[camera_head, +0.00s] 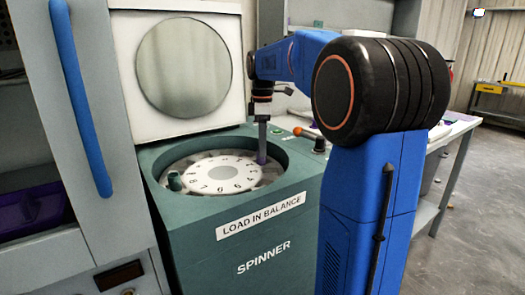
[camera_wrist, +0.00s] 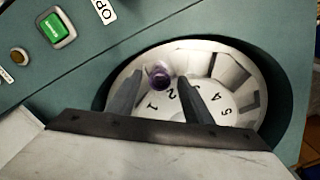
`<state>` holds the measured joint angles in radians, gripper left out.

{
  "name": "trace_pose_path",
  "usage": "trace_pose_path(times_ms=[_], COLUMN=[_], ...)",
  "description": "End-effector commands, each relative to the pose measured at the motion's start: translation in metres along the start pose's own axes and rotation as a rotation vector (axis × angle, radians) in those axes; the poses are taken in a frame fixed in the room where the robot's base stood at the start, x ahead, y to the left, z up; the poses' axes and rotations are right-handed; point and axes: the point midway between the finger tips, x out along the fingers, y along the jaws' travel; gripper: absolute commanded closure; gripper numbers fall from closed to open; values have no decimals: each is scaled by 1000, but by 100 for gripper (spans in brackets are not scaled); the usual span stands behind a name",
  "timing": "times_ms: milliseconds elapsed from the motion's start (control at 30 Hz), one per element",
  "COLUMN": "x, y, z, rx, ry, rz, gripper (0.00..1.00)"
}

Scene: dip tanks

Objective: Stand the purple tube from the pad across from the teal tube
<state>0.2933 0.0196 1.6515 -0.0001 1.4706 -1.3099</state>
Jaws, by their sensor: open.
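The purple tube (camera_head: 262,157) is upright at the right side of the spinner's rotor, by the edge of the numbered dial (camera_head: 223,172). The teal tube (camera_head: 175,181) stands at the rotor's left side, roughly across the dial from it. My gripper (camera_head: 262,121) points down into the spinner bowl, right above the purple tube. In the wrist view, its two fingers are apart, with the purple tube (camera_wrist: 158,75) between and just beyond their tips, near the numbers 1 and 2. I cannot tell how deep the tube sits. The teal tube is not visible in the wrist view.
The spinner's round-windowed lid (camera_head: 185,68) stands raised behind the bowl. The bowl's green rim (camera_head: 165,210) surrounds the rotor. An orange-knobbed lever (camera_head: 305,133) is right of the bowl. A green button (camera_wrist: 54,28) is on the panel. A grey cabinet with a blue handle (camera_head: 80,100) stands left.

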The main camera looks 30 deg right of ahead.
Motion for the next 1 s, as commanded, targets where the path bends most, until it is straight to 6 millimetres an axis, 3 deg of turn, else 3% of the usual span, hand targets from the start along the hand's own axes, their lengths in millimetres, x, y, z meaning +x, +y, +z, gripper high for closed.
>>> trace_pose_path(times_ms=[300, 500, 1000], x=[-62, -88, -98], y=[1, 0, 0], z=[0, 0, 0], rx=[0, 0, 0], ry=[1, 0, 0], rz=[2, 0, 0], gripper=[54, 54, 54])
